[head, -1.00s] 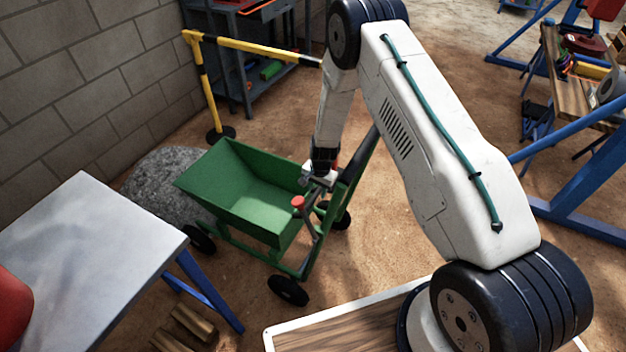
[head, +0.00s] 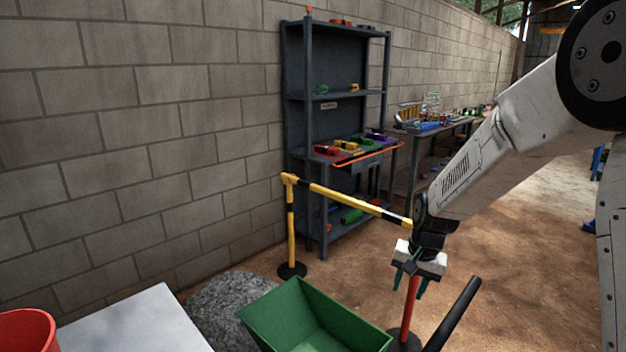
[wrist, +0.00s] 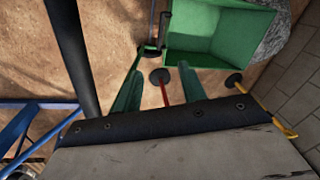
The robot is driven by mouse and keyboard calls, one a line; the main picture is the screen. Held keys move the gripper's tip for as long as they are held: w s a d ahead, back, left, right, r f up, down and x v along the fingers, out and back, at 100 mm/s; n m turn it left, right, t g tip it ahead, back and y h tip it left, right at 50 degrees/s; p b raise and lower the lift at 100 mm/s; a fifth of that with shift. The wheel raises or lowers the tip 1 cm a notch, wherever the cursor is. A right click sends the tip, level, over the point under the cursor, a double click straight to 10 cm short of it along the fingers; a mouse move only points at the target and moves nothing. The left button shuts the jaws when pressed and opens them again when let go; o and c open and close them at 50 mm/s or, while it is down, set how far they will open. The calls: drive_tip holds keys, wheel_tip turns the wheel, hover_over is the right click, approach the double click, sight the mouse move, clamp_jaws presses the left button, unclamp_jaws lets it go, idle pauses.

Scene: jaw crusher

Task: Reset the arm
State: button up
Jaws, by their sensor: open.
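My gripper (head: 410,281) is open and empty, pointing down at the end of my white arm. In the head view it hangs to the right of the green cart tub (head: 312,322), in front of a red post. In the wrist view its two green fingers (wrist: 157,97) are spread apart with nothing between them. The empty green tub also shows in the wrist view (wrist: 215,35), beyond the fingers.
A yellow-black barrier (head: 350,198) stands behind the cart, before a dark shelf (head: 337,95) against the block wall. A grey gravel heap (head: 222,305) lies left of the cart. A pale table (head: 135,322) and red container (head: 27,330) are at lower left.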

drive_tip(key=s+r+n, duration=0.2)
drive_tip(key=s+r, duration=0.7)
drive_tip(key=r, duration=0.1)
drive_tip(key=s+d+r+n, duration=0.1)
drive_tip(key=s+r, duration=0.1)
drive_tip(key=s, duration=0.6)
drive_tip(key=s+d+r+n, duration=0.1)
drive_tip(key=s+r, duration=0.2)
drive_tip(key=s, duration=0.5)
drive_tip(key=s+d+r+h, duration=0.1)
drive_tip(key=s+r, duration=0.2)
drive_tip(key=s, duration=0.5)
drive_tip(key=shift+s+d+r+n, duration=0.15)
drive_tip(key=shift+s+d+n, duration=0.05)
drive_tip(key=shift+d+n, duration=0.2)
